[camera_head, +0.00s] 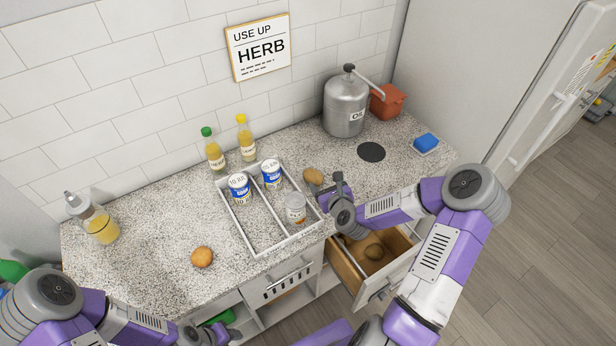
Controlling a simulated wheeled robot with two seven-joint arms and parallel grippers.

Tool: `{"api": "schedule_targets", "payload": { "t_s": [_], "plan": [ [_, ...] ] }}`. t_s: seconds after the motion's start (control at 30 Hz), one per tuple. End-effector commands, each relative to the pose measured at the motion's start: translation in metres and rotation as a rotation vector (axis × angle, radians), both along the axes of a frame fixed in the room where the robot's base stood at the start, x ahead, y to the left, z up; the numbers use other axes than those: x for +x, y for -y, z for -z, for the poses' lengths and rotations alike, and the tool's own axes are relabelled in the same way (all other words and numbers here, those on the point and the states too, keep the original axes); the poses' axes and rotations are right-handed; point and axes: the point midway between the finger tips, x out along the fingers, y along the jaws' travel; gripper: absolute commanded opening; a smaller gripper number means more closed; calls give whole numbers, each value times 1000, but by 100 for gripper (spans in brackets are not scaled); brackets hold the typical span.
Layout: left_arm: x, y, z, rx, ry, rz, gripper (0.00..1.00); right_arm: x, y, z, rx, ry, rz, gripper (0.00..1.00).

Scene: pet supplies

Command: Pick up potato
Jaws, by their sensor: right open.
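A brown potato (313,176) lies on the speckled counter, just right of the divided white tray (262,247). My right gripper (332,187) is open just right of and in front of this potato, with no potato visibly held between its fingers. Another brown, potato-like item (374,251) lies inside the open drawer (352,270) below my right arm. My left arm comes in at the bottom left; its gripper is at the lower edge, too unclear to read.
The tray holds two blue-and-white cans (239,187) and a pale can (296,208). Two bottles (214,154) stand behind it. A metal oil can (345,105), red container (387,101) and blue sponge (426,142) stand right. A round orange-brown item (202,256) lies on the clear left counter.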

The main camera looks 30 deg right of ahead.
Motion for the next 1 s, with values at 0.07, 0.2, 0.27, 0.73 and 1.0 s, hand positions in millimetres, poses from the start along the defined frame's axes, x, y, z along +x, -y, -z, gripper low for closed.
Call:
{"api": "schedule_targets", "payload": {
  "t_s": [0.07, 0.2, 0.27, 0.73, 1.0],
  "plan": [
    [0, 0, 17, 0, 0, 0, 43, 0, 0, 18, 0, -1, -1, 73],
    [0, 0, 31, 0, 1, 0, 43, 0, 0, 31, -1, -1, -2, 73],
    [0, 0, 34, 0, 1, 0, 43, 1, 0, 34, -1, -1, -2, 73],
    [1, 0, 34, 0, 1, 0, 43, 47, 3, 51, -1, -1, -3, 73],
    [1, 0, 35, 0, 1, 0, 43, 70, 8, 60, -1, -1, -2, 73]
  ]
}}
